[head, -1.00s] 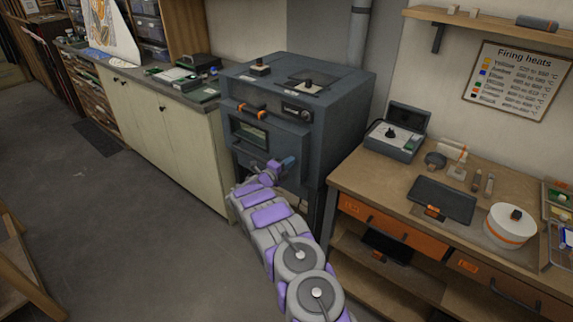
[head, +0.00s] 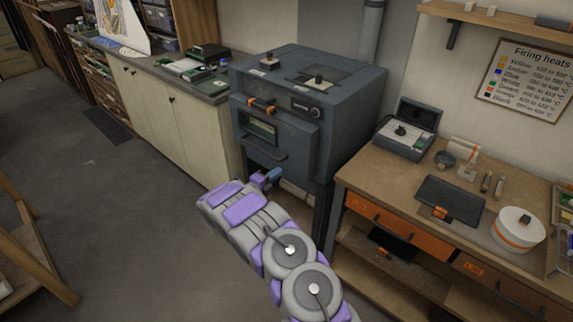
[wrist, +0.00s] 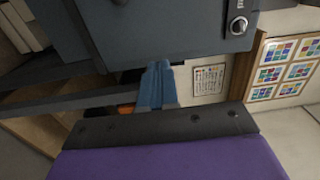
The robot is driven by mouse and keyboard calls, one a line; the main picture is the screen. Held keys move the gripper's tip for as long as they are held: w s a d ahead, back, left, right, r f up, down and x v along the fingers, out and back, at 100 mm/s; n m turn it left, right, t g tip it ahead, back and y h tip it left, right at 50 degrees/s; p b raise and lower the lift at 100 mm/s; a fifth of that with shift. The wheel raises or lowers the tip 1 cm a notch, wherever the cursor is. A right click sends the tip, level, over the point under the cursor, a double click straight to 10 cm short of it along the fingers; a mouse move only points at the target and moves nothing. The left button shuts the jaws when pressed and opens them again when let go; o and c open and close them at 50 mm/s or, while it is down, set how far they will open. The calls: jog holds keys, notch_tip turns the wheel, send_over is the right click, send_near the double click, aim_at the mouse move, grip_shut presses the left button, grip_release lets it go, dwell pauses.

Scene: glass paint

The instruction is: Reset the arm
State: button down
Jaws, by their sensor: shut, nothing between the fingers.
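My arm reaches from the bottom of the head view toward the front of the dark grey kiln (head: 315,115). My gripper (head: 272,176) shows as small blue fingers in front of the kiln's lower front, below its door handle. In the wrist view my gripper (wrist: 157,85) has its blue fingers together, with nothing seen between them. The kiln (wrist: 170,25) fills the upper part of that view, with a silver knob on it. I cannot tell the exact gap between the fingers and the kiln.
A wooden workbench (head: 385,175) with orange drawers stands right of the kiln. It carries a grey case (head: 405,135), a black tablet-like panel (head: 450,198) and a white round pot (head: 517,230). Cream cabinets (head: 170,125) stand left. The floor (head: 120,220) at left is open.

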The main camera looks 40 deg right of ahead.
jog(key=s+r+m+g+y, duration=0.4)
jog(key=s+r+m+g, duration=0.5)
jog(key=s+r+m, duration=1.15)
jog(key=s+a+m+t+y, duration=0.2)
jog(key=s+a+m+y, duration=1.1)
jog(key=s+a, duration=1.6)
jog(key=s+m, duration=0.1)
jog(key=m, duration=0.4)
jog(key=shift+y, duration=0.3)
